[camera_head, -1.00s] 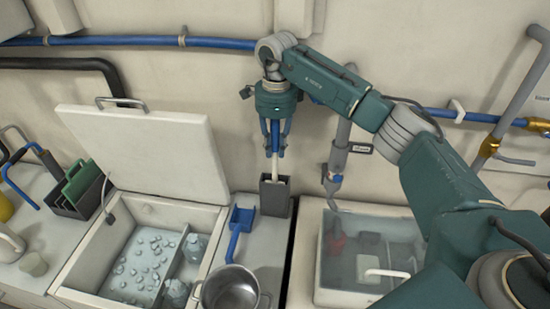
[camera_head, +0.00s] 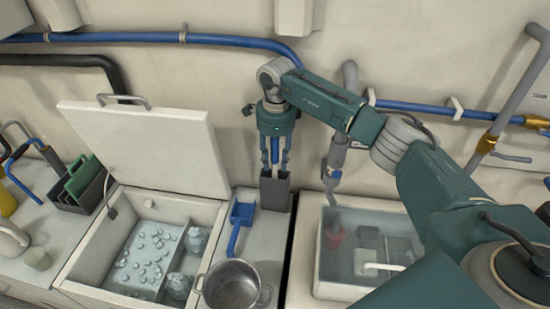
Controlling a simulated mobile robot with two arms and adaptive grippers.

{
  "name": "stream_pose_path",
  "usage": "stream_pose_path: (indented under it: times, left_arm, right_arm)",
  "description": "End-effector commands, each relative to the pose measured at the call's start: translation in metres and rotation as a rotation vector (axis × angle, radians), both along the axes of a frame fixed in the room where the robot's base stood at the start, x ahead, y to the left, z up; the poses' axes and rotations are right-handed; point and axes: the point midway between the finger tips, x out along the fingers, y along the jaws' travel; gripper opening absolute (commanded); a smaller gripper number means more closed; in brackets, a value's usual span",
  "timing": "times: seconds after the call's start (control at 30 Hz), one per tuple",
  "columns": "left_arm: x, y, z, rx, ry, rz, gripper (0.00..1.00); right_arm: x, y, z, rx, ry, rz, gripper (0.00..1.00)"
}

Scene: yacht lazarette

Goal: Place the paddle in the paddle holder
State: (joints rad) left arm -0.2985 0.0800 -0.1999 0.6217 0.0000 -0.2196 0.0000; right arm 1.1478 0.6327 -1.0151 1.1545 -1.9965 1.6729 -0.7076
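The paddle (camera_head: 275,156) stands nearly upright, with its lower end inside the dark grey paddle holder (camera_head: 276,193). The holder stands on the counter against the back wall. My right gripper (camera_head: 276,162) points down just above the holder. Its fingers are on both sides of the paddle's blue upper part and look spread, with narrow gaps beside it. The part of the paddle inside the holder is hidden. My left gripper is not in view.
A blue scoop (camera_head: 240,222) and a steel pot (camera_head: 232,287) are in front of the holder. An open ice box (camera_head: 88,262) with a raised lid (camera_head: 150,152) is at left. A clear-lidded bin (camera_head: 350,262) is at right.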

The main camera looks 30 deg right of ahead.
Motion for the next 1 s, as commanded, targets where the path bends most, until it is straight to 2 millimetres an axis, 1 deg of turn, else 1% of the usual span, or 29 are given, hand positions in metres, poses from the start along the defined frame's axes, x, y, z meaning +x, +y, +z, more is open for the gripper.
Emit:
stream_pose_path:
  times: [0.23, 0.33, 0.4, 0.47, 0.57, 0.7, 0.8, 0.9, 1.0]
  left_arm:
    - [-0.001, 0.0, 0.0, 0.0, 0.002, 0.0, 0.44]
    - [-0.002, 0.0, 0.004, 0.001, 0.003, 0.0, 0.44]
    - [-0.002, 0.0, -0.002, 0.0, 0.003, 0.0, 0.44]
    - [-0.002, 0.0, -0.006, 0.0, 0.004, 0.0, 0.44]
    - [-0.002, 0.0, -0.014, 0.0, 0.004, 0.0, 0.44]
    - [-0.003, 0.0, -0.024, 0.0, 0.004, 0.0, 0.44]
    - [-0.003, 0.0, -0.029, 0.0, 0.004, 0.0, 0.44]
    - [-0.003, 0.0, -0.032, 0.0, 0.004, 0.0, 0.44]
    - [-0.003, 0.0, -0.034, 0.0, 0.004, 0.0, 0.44]
  right_arm:
    - [0.0, 0.0, 0.001, 0.0, 0.0, -0.001, 0.38]
    - [0.0, 0.0, 0.006, 0.0, -0.001, -0.001, 0.38]
    - [0.001, 0.0, 0.01, 0.0, -0.004, -0.001, 0.38]
    - [0.002, -0.001, 0.018, 0.0, -0.005, -0.001, 0.38]
    - [0.002, 0.0, 0.038, 0.0, -0.007, 0.0, 0.38]
    - [0.001, -0.001, 0.07, 0.0, -0.008, -0.001, 0.38]
    - [0.0, -0.001, 0.09, 0.0, -0.004, 0.0, 0.38]
    - [0.0, -0.001, 0.106, -0.001, -0.004, -0.001, 0.38]
    - [-0.001, -0.001, 0.116, 0.0, -0.002, -0.001, 0.38]
